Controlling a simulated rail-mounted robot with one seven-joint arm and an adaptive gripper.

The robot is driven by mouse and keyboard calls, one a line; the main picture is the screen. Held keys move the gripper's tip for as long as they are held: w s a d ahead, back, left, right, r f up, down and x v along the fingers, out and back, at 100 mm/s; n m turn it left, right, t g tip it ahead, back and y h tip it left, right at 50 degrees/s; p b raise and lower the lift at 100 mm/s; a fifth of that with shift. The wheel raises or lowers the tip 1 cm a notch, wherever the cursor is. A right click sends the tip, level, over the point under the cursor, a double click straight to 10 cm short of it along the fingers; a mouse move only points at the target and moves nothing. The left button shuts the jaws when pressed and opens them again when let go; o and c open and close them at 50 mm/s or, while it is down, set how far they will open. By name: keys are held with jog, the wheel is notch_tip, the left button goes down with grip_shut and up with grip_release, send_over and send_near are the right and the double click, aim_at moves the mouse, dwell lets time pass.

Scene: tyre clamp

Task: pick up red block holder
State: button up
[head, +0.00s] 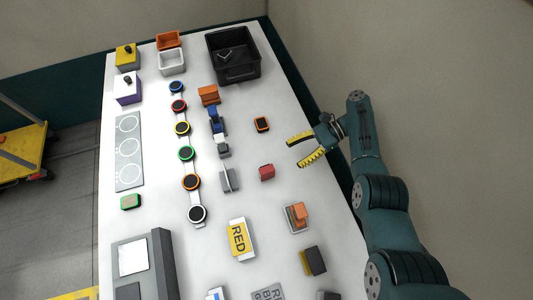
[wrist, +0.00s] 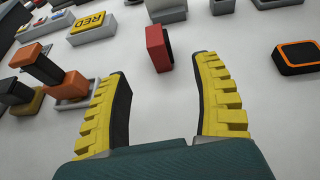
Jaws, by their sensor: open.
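The red block holder (head: 267,172) is a small red box shape with a dark side, standing on the white table in the head view. In the wrist view the red block holder (wrist: 154,46) stands just beyond the fingertips, between their lines and apart from them. My gripper (head: 298,152) has yellow ribbed fingers spread wide, to the right of the holder and slightly farther up the picture. In the wrist view my gripper (wrist: 163,68) is open with nothing between its fingers.
An orange-rimmed black block (head: 262,124) lies near the holder; it is at the right in the wrist view (wrist: 296,57). A grey stand (head: 229,181) is left of the holder. An orange block on a tray (head: 297,216) is below it. Bare table surrounds the holder.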

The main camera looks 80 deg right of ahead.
aim_at(267, 170)
jog(key=b+x, duration=0.3)
jog(key=x, duration=0.2)
jog(key=shift+w+f, duration=0.1)
jog(key=shift+f, duration=0.2)
jog(key=shift+w+a+b, duration=0.3)
jog(key=shift+w+b, duration=0.05)
jog(key=shift+b, duration=0.1)
jog(key=b+x, duration=0.4)
jog(key=b, duration=0.1)
jog(key=shift+a+f, duration=0.1)
jog(key=shift+f, duration=0.15)
jog(key=shift+w+a+r+b, duration=0.2)
jog(key=shift+w+a+b, duration=0.1)
jog(key=shift+b, duration=0.15)
jog(key=shift+r, duration=0.15)
grip_shut()
